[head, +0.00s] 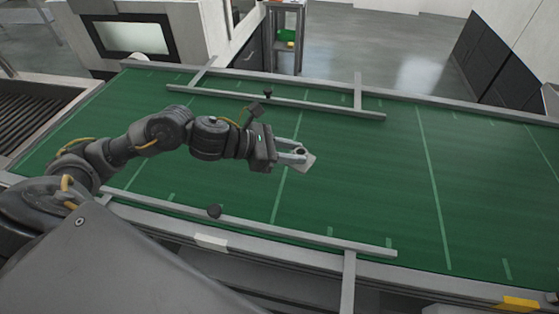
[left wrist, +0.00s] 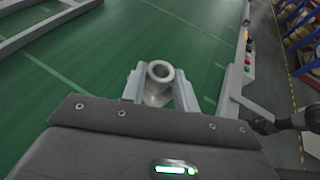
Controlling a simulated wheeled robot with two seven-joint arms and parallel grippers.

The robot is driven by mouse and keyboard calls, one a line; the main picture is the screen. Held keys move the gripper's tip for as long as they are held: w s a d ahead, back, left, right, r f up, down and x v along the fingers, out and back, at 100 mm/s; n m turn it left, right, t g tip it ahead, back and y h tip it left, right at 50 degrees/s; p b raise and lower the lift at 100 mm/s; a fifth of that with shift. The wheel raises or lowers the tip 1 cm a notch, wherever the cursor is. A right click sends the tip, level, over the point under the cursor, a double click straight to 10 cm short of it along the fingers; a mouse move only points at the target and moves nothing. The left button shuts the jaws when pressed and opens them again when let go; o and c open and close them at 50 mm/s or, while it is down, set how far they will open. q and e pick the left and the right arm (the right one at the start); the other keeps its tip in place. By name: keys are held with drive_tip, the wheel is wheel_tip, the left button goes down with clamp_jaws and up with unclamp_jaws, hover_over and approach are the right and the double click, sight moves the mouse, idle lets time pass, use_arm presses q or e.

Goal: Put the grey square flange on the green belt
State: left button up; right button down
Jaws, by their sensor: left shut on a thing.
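The grey square flange (head: 307,163) is at the tip of my left gripper (head: 299,154), over the middle of the green belt (head: 370,190). In the left wrist view the flange (left wrist: 158,84) shows its round hollow neck between the two fingers (left wrist: 157,90). The fingers are shut on it. In the head view its pale square plate sticks out past the fingertips. I cannot tell whether the plate touches the belt or hangs just above it. My right gripper is not in view.
A grey guide rail (head: 280,103) runs along the belt's far side and another (head: 270,228) along its near side. Small dark knobs (head: 214,211) sit by the rails. The belt to the right is clear. A white machine (head: 135,37) stands behind at the left.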

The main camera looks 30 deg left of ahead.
use_arm(q)
drive_tip(key=p, duration=0.1)
hover_over(277, 173)
drive_tip(key=f, duration=0.5)
drive_tip(key=shift+d+f, duration=0.25)
drive_tip(key=shift+f, duration=0.05)
drive_tip(key=shift+a+f+p, duration=0.35)
drive_tip(key=shift+f+p, duration=0.05)
drive_tip(key=shift+p, duration=0.1)
wheel_tip(277, 173, down, 2)
drive_tip(key=shift+f+p, duration=0.1)
drive_tip(key=shift+p, duration=0.75)
drive_tip(key=shift+f, duration=0.35)
drive_tip(key=shift+d, duration=0.1)
drive_tip(key=shift+f+b, duration=0.25)
drive_tip(key=shift+b, duration=0.15)
drive_tip(key=o, duration=1.1)
drive_tip(key=shift+r, duration=0.1)
drive_tip(key=shift+c, duration=0.2)
